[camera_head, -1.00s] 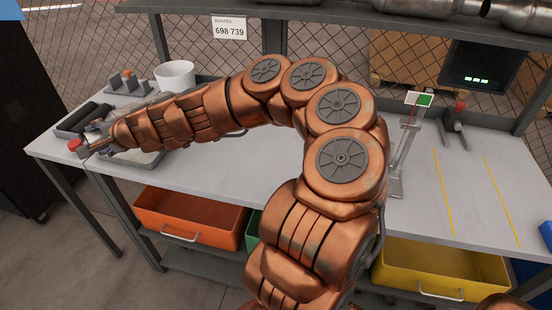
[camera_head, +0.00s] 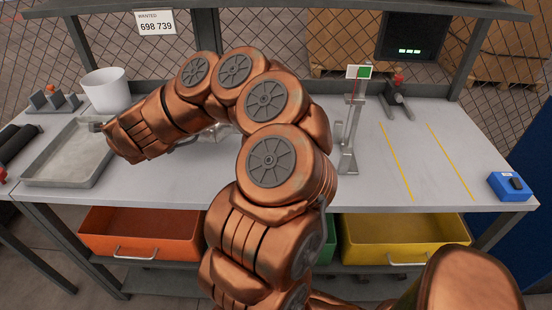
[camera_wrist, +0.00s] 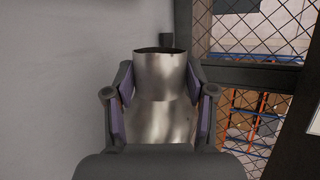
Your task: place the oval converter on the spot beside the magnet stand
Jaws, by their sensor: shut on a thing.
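My gripper (camera_wrist: 160,80) is shut on a shiny grey metal converter (camera_wrist: 160,105) in the wrist view, with a finger on each side and the round open end facing away. An upright metal stand (camera_head: 350,120) with a green and white plate rises from the middle of the bench. A dark stand with a red knob (camera_head: 397,95) is behind it to the right. I cannot tell which is the magnet stand, and no marked spot is clear beside either.
A grey tray (camera_head: 97,165), a white bucket (camera_head: 104,90) and a dark pronged rack (camera_head: 55,102) are at the left. Two yellow lines (camera_head: 397,165) cross the clear right bench top. A blue device (camera_head: 510,186) is at the right edge. Orange (camera_head: 150,235) and yellow (camera_head: 400,240) bins sit below.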

